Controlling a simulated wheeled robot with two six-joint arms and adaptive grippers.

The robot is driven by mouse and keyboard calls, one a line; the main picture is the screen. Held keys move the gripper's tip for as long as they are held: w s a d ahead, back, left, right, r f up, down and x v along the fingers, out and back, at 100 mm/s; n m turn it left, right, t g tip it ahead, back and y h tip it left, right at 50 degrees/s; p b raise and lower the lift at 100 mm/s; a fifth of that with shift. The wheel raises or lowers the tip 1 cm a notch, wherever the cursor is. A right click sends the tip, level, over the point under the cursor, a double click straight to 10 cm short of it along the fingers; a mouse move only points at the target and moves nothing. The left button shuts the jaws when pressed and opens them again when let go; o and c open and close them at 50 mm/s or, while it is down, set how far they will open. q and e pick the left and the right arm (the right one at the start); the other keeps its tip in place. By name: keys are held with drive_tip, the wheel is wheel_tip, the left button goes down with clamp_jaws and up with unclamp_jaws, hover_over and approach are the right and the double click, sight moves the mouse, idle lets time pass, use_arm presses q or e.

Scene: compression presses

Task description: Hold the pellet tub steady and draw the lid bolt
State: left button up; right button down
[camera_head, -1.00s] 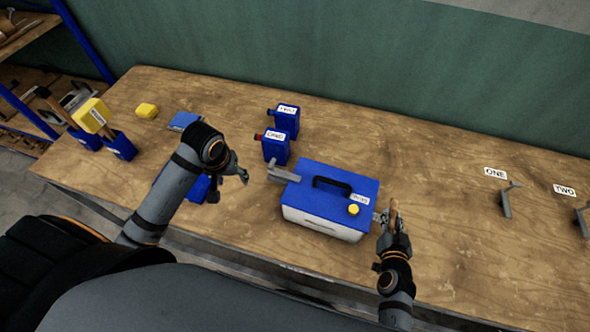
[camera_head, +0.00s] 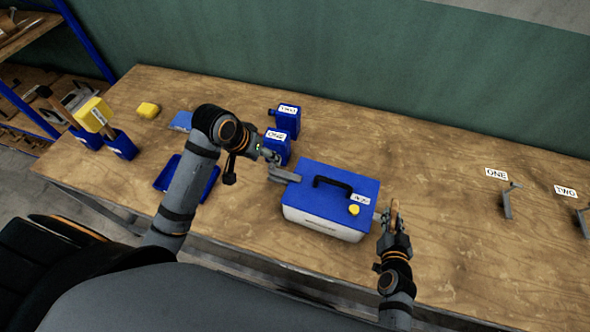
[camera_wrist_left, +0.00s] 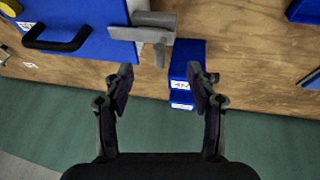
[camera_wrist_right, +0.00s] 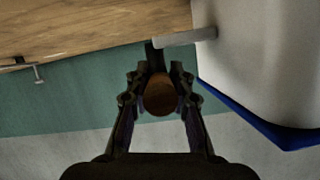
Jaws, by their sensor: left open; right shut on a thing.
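The pellet tub (camera_head: 322,215) stands on the bench, white with a blue lid (camera_head: 322,183), a black handle and a yellow knob. A grey metal bolt (camera_head: 283,174) sticks out at the lid's left edge; it shows in the left wrist view (camera_wrist_left: 148,34) too. My left gripper (camera_head: 270,158) is open and empty, close to the bolt but apart from it in the left wrist view (camera_wrist_left: 160,76). My right gripper (camera_head: 392,222) is shut on a brown round grip (camera_wrist_right: 160,96) on a grey bar (camera_wrist_right: 184,38) at the tub's right side.
Blue canisters ONE (camera_head: 274,148) and TWO (camera_head: 287,120) stand just behind my left gripper. A blue tray (camera_head: 188,178) lies to the left. Small brackets (camera_head: 507,203) labelled ONE and TWO are at the right. The bench right of the tub is mostly clear.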

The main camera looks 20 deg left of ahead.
use_arm(q)
drive_tip(key=shift+x, duration=3.1)
clamp_jaws()
